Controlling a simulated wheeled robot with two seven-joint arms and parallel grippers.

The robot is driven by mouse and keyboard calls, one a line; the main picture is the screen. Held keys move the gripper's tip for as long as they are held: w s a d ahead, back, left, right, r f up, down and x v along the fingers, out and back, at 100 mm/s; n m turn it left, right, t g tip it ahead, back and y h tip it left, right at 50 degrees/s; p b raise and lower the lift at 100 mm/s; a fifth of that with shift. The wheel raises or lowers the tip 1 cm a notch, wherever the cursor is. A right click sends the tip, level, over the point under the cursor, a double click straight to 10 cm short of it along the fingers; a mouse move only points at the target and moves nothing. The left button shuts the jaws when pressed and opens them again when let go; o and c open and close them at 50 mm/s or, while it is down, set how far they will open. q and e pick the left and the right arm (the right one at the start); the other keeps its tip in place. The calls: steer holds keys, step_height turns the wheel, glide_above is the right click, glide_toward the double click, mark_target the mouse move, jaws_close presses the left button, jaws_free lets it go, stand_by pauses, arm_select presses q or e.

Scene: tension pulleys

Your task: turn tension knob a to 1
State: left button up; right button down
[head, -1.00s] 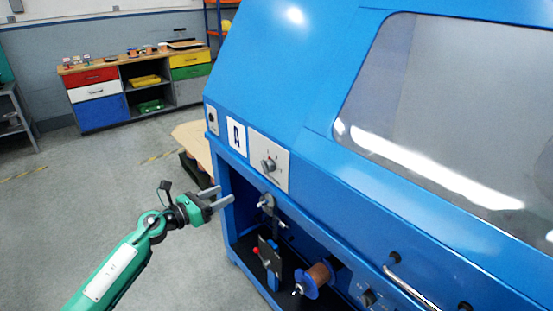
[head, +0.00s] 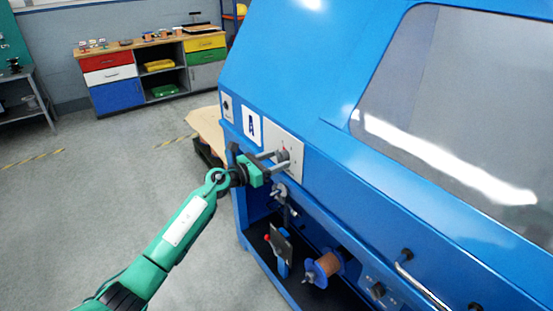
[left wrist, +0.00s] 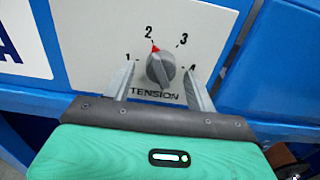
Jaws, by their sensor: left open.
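Tension knob A is a grey dial (left wrist: 160,68) on a light plate (left wrist: 192,25) marked 1 to 4 with the word TENSION, in the left wrist view. Its red mark points at about 2. In the head view the knob (head: 283,155) sits on the machine's blue front, right of the label A (head: 251,127). My left gripper (left wrist: 162,82) is open, with one finger on each side of the knob. The fingers look apart from the knob's sides; I cannot tell whether either touches the plate. My right gripper is not in view.
The blue machine (head: 300,60) fills the right side, with a large window (head: 450,100). Below the knob is an open bay with a copper-coloured spool (head: 327,265) and a bracket with a red knob (head: 267,238). Grey floor (head: 130,160) is free at the left.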

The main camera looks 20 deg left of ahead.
arm_select(q)
steer(key=shift+w+d, duration=0.25)
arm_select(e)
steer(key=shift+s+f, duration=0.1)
arm_select(q)
steer(key=c, duration=1)
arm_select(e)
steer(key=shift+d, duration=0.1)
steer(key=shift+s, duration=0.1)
arm_select(q)
steer(key=shift+r+n+p, duration=0.1)
steer(key=shift+n+p, duration=4.05)
steer(key=shift+n, duration=1.95)
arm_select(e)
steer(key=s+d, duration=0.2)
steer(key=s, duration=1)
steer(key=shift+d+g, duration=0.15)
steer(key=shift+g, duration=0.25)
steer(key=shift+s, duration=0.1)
